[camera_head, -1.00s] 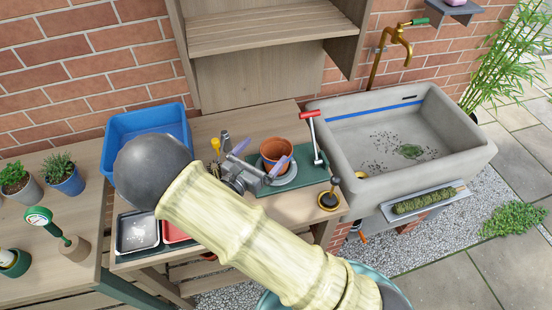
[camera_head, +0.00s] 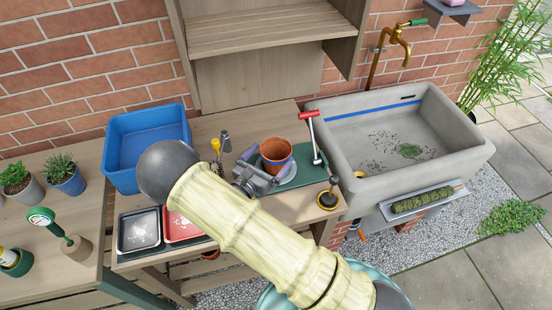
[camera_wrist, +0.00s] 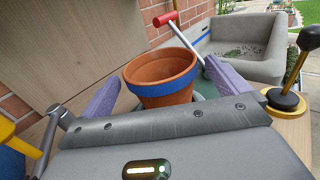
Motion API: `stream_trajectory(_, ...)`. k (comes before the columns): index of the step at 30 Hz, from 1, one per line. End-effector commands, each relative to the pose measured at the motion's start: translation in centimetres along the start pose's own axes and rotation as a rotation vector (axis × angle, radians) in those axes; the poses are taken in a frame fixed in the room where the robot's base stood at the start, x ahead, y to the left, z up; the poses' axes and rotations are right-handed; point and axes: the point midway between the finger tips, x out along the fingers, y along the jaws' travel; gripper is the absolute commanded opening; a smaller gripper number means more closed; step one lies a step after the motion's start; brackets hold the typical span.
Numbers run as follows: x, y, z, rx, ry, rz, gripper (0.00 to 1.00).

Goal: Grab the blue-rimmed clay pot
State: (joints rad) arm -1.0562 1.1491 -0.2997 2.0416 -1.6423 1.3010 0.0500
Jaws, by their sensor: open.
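The clay pot (camera_head: 276,152) is orange terracotta with a blue band around its rim. It stands upright on a grey saucer (camera_head: 289,178) on a green mat (camera_head: 304,160). In the wrist view the pot (camera_wrist: 158,72) is in the middle, its lower part hidden behind my gripper's body. My gripper (camera_head: 267,161) is open, with one purple finger on each side of the pot. In the wrist view my gripper (camera_wrist: 161,75) has a gap between each finger and the rim. I cannot tell how far the fingertips reach along the pot.
A red-handled tool (camera_head: 313,135) stands just right of the pot, and a black-knobbed tool (camera_head: 329,194) nearer the front edge. A stone sink (camera_head: 350,170) is at the right. A blue bin (camera_head: 127,160) and red tray (camera_head: 180,228) are at the left.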

Motion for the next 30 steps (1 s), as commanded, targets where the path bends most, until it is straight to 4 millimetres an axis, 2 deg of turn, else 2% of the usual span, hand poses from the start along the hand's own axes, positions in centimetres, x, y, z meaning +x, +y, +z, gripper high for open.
stream_trajectory(6, 3.1, 0.0, 0.2, 0.000, 0.001, -0.001, 1.00)
stream_trajectory(9, 4.0, 0.1, 0.1, 0.000, 0.001, 0.001, 1.00)
stream_trajectory(26, 4.3, 0.0, 0.0, 0.000, 0.000, 0.000, 1.00)
stream_trajectory(30, 4.3, 0.0, 0.0, 0.000, 0.000, 0.000, 0.72)
